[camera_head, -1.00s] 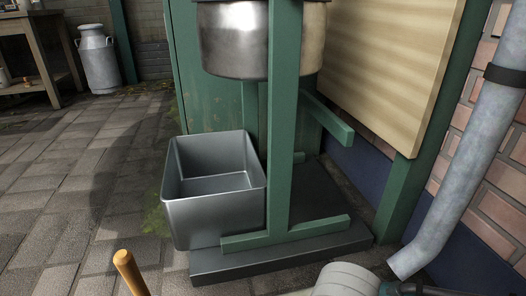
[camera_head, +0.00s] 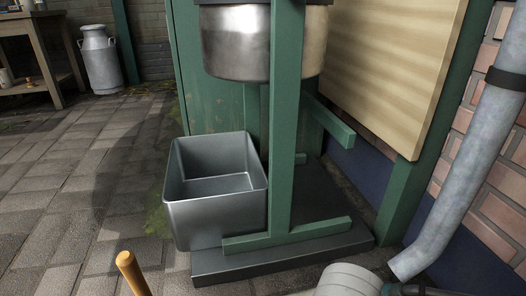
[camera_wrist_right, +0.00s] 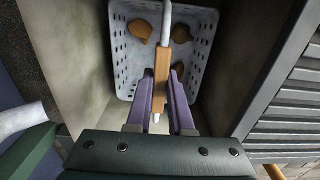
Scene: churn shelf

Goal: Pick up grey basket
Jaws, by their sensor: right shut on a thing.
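A light grey basket (camera_wrist_right: 128,62) with rows of holes shows in the right wrist view, and several brown-orange pieces (camera_wrist_right: 141,28) lie in it. Its pale handle has a wooden grip (camera_wrist_right: 161,72) that runs between my fingers. My right gripper (camera_wrist_right: 167,84) is shut on this grip, with a purple finger on each side. I cannot tell whether the basket touches what is below it. The basket is not visible in the head view, where only part of my right arm shows at the bottom edge. My left gripper is not in view.
Pale walls stand close on both sides of the basket, with dark slats (camera_wrist_right: 288,85) at right. In the head view, a grey metal bin (camera_head: 215,222) stands beside a green frame (camera_head: 284,130) under a steel vessel (camera_head: 235,45). Paving at left is open.

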